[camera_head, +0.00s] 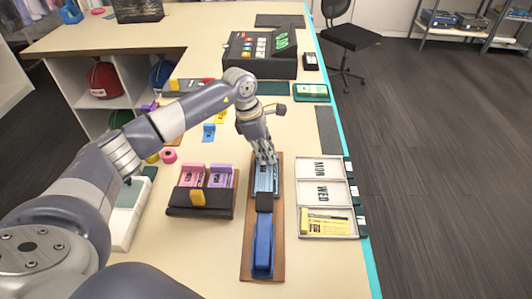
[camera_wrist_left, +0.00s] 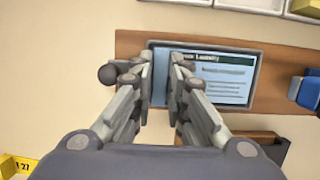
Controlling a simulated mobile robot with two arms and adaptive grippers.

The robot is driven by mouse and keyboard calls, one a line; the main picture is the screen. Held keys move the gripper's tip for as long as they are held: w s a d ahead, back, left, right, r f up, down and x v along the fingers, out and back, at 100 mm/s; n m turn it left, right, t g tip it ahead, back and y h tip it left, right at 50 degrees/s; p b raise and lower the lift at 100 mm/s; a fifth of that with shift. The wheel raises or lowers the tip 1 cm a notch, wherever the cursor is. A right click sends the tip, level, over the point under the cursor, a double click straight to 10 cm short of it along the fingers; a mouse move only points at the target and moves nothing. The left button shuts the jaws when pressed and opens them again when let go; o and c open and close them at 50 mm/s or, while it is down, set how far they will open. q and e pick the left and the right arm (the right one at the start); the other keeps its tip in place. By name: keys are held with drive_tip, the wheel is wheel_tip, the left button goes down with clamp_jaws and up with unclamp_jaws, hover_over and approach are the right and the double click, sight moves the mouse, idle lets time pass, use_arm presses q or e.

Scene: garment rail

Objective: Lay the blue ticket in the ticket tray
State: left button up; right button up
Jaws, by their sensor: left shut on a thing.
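The blue ticket (camera_head: 266,180) is a pale blue printed slip with a dark header, at the far end of a wooden board. It shows in the left wrist view (camera_wrist_left: 225,80) inside a dark-rimmed shallow tray (camera_wrist_left: 257,78). My left gripper (camera_head: 266,158) points down at the ticket's far end. Its fingers (camera_wrist_left: 162,78) are close together over the ticket and shut on it. They hide one end of the ticket. I cannot tell whether the ticket lies flat on the tray floor. My right gripper is not in view.
A blue stapler (camera_head: 263,243) is on the same board. White trays marked MON and WED (camera_head: 321,192) stand right, beside the table edge. A dark register (camera_head: 258,55) is further back.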

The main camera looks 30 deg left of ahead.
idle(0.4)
use_arm(q)
drive_tip(key=o, duration=0.8)
drive_tip(key=o, duration=0.5)
drive_tip(key=shift+r, duration=0.1)
drive_tip(key=shift+r+p, duration=0.55)
drive_tip(key=shift+r, duration=0.35)
drive_tip(key=shift+r+p, duration=0.75)
drive_tip(key=shift+r, duration=0.7)
